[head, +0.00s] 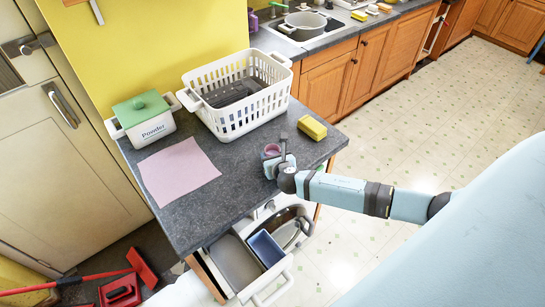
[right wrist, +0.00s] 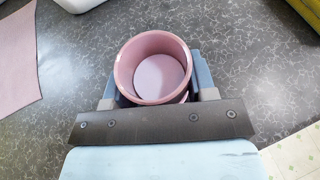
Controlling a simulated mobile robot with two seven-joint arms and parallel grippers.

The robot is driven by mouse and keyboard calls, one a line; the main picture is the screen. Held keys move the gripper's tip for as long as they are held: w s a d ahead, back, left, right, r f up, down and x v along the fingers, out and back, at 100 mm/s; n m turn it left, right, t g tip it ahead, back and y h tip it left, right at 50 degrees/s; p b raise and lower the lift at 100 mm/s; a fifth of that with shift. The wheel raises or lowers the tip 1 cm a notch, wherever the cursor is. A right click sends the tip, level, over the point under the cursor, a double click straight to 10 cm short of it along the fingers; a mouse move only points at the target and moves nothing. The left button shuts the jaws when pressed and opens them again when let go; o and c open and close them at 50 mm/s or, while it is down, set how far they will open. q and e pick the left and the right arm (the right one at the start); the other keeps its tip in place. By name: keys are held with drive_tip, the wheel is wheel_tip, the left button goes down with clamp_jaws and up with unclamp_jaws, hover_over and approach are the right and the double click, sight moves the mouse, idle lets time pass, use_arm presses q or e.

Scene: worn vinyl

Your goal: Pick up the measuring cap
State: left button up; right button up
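The measuring cap is a small round pink cup (head: 272,149), open side up, near the right edge of the grey counter. In the right wrist view the pink cup (right wrist: 162,75) sits between the fingers, and I see into its empty inside. My right gripper (head: 273,162) is low over the counter at the cup. In the right wrist view its blue-grey fingers (right wrist: 155,88) lie along both sides of the cup, with no clear gap. The cup hides their inner faces, so I cannot tell whether they grip it. My left gripper is not in view.
A white basket (head: 238,122) and a white powder box (head: 147,126) with a green lid stand behind. A yellow sponge (head: 312,128) lies right of the cup, and a pink cloth (head: 178,170) lies left. Below the counter's front edge, a drawer (head: 275,291) is open. Bare counter surrounds the cup.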

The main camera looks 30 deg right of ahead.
idle(0.3)
drive_tip(key=shift+r, duration=0.55)
drive_tip(key=shift+c, duration=0.4)
wheel_tip(320, 180, up, 19)
idle(0.6)
